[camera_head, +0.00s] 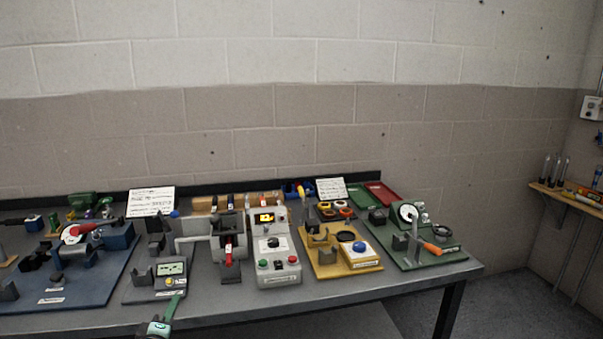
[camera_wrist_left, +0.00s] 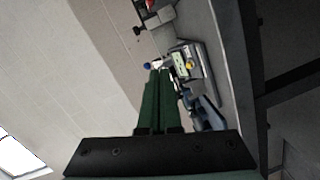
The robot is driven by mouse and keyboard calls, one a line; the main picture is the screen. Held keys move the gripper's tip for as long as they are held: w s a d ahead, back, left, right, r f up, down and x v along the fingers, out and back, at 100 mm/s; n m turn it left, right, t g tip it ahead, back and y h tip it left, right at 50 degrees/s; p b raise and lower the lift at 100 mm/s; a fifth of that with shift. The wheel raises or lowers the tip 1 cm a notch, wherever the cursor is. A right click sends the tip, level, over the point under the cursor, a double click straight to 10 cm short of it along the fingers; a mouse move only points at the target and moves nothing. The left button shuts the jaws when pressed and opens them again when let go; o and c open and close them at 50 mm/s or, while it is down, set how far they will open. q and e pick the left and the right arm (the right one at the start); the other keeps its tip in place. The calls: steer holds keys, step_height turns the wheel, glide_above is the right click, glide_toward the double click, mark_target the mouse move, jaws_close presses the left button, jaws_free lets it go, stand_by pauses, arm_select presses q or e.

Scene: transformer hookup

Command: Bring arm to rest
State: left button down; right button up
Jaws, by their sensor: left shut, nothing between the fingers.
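My left gripper (camera_head: 176,300) comes in at the bottom edge of the head view, left of the middle, in front of the bench. Its long green fingers also show in the left wrist view (camera_wrist_left: 158,78), lying side by side and shut with nothing between them. In the head view the fingertips overlap the front of the dark plate with a small meter (camera_head: 171,269); whether they touch it I cannot tell. My right gripper is not in view.
The grey bench (camera_head: 340,285) carries several stations: a blue board (camera_head: 80,291), a grey control box (camera_head: 277,249) with coloured buttons, a yellow board (camera_head: 326,268) and a green board (camera_head: 425,261). A wall shelf (camera_head: 570,196) is at the right. Floor right of the bench is clear.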

arm_select(q)
steer(key=s+d+f+m+g+h, duration=0.1)
steer(key=s+d+f+m, duration=0.3)
steer(key=s, duration=0.7)
steer(key=s+d+f+m+g+h, duration=0.1)
steer(key=s+d+f+m+g, duration=0.3)
steer(key=s+f+m, duration=0.3)
steer(key=s+d+f+m+g+h, duration=0.2)
steer(key=s+f+m, duration=0.4)
steer(key=s+f, duration=0.6)
steer(key=s+d, duration=0.1)
steer(key=s, duration=0.2)
steer(key=shift+d+f+m, duration=0.2)
steer(key=shift+d+m, duration=0.1)
steer(key=shift+d, duration=0.1)
